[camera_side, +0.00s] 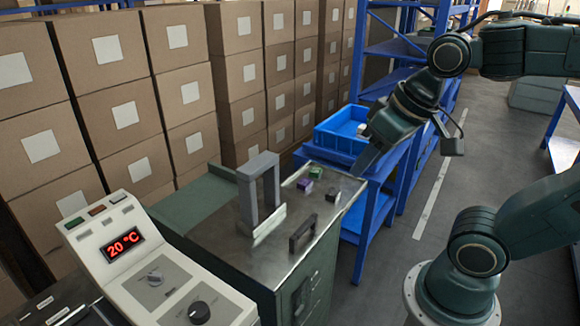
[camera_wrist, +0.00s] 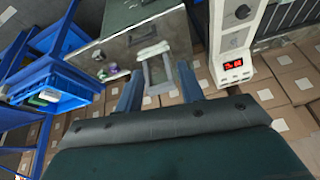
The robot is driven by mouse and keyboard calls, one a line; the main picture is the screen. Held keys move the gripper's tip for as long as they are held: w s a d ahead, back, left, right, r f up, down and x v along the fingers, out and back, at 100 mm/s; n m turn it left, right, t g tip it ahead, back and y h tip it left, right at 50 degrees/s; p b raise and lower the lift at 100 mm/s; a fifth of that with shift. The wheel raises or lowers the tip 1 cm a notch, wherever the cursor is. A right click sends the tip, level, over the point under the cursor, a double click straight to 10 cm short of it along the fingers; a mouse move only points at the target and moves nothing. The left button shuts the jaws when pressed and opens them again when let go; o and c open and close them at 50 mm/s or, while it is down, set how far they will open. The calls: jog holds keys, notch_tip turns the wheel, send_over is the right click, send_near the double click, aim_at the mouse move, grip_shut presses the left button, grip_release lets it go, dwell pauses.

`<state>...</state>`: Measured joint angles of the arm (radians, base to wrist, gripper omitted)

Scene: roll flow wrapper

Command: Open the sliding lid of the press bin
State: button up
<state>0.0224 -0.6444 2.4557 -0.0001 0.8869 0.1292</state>
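The press bin appears to be the green cabinet (camera_side: 293,291) with a bare metal top. A dark bar handle (camera_side: 303,233) stands on that top near its front edge. A grey upright arch (camera_side: 271,183) stands behind it to the left, and the arch also shows in the wrist view (camera_wrist: 146,75). I cannot make out the lid's edges or how far it is open. My gripper (camera_side: 362,166) is above and right of the metal top, apart from the handle. In the wrist view its two fingers are spread with nothing between them, so my gripper (camera_wrist: 158,78) is open.
Small purple (camera_side: 305,185) and green (camera_side: 316,172) blocks and a dark block (camera_side: 333,195) lie on the metal top. A control panel (camera_side: 155,275) reading 20 °C stands at left. A blue tray (camera_side: 335,145) sits behind right. Stacked cartons (camera_side: 165,100) line the back.

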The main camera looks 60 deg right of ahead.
jog(key=w+d+f+m+g, duration=0.1)
jog(key=w+d+f+m, duration=0.1)
jog(key=w+m, duration=0.25)
jog(key=w+d+f+m+g, duration=0.2)
jog(key=w+f+m, duration=0.15)
jog(key=w, duration=0.25)
jog(key=m+g, duration=0.2)
jog(key=m, duration=0.6)
send_over(305, 225)
notch_tip(305, 225, down, 10)
jog(key=shift+a, duration=0.1)
jog(key=shift+f, duration=6.85)
grip_shut()
